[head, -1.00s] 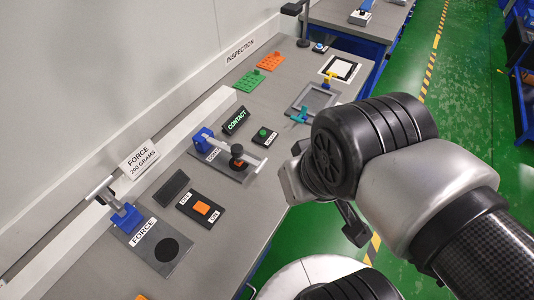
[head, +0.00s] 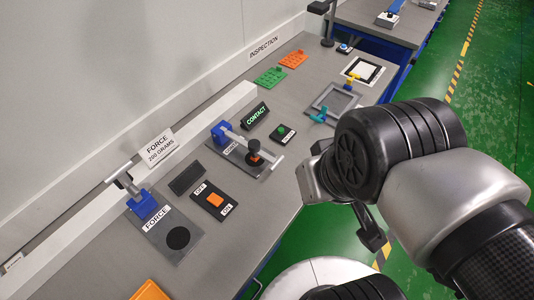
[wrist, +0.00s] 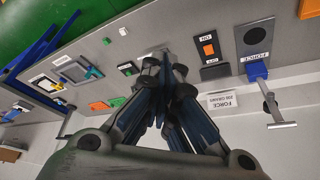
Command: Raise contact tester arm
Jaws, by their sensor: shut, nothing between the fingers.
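The contact tester (head: 219,136) has a blue post on a grey plate beside a black sign reading CONTACT in green (head: 257,115). Its grey arm (head: 236,139) is down, running from the blue post to a dark round knob above the plate, with a light crossbar handle (head: 277,163) at its free end. My gripper shows in the wrist view (wrist: 166,68), shut with its dark fingers close together and empty. The fingers hide much of the contact tester there. In the head view, my gripper is mostly hidden by my arm, to the right of the tester and apart from it.
The force tester (head: 142,205) stands nearer, its arm raised. A switch plate with an orange button (head: 214,199) lies between the testers. A green button plate (head: 282,132) and a grey frame with a teal handle (head: 318,117) lie beyond. The wall ledge (head: 190,120) borders the bench.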

